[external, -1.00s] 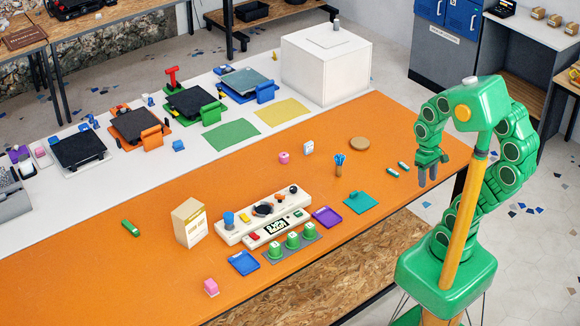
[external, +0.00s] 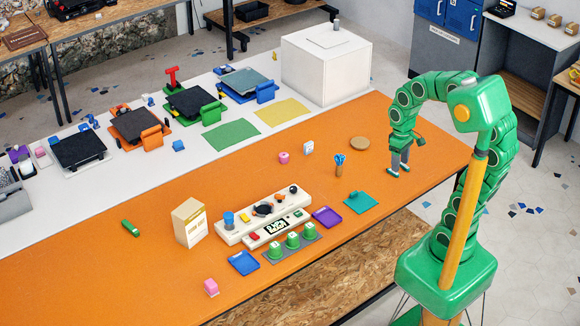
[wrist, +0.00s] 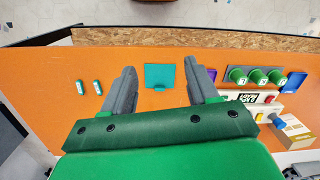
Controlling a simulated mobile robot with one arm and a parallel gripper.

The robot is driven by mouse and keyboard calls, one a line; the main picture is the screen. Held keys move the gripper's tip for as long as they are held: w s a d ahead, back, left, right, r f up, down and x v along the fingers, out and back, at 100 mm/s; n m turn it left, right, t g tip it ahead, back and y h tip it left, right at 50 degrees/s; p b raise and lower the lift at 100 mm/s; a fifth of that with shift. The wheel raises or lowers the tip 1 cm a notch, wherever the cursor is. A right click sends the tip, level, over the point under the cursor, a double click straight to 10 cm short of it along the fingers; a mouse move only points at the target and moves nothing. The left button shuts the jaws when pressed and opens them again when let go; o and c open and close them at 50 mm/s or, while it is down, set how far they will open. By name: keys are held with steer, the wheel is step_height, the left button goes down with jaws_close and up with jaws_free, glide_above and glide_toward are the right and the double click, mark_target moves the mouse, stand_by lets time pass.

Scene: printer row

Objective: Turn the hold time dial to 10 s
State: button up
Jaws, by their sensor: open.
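A cream control panel (external: 222,237) lies on the orange table, with a large black dial (external: 263,209) near its middle, a blue knob (external: 229,219) at its left end and a small dark knob (external: 293,189) at its right end. Labels are too small to read, so I cannot tell which is the hold time dial. A display (external: 276,226) is on a front section. My gripper (external: 399,169) is open and empty, over the table's right part, well right of the panel. In the wrist view the panel is partly visible at the right, behind my gripper (wrist: 162,70).
A teal square (external: 360,203), a purple tray (external: 327,217) and green cups (external: 292,241) sit near the panel's right and front. A holder with blue items (external: 339,165) stands between panel and gripper. A cream box (external: 189,223) stands left. Bare table lies behind the panel.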

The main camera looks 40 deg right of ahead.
steer(key=w+a+n, duration=0.3)
steer(key=w, duration=0.7)
steer(key=n+t, duration=0.1)
steer(key=n, duration=0.9)
glide_above(293, 188)
step_height(293, 188, down, 14)
steer(key=shift+s+d+f, duration=0.1)
steer(key=shift+d+f, duration=0.05)
steer(key=shift+f, duration=3.95)
steer(key=c, duration=1)
steer(key=shift+c, duration=0.2)
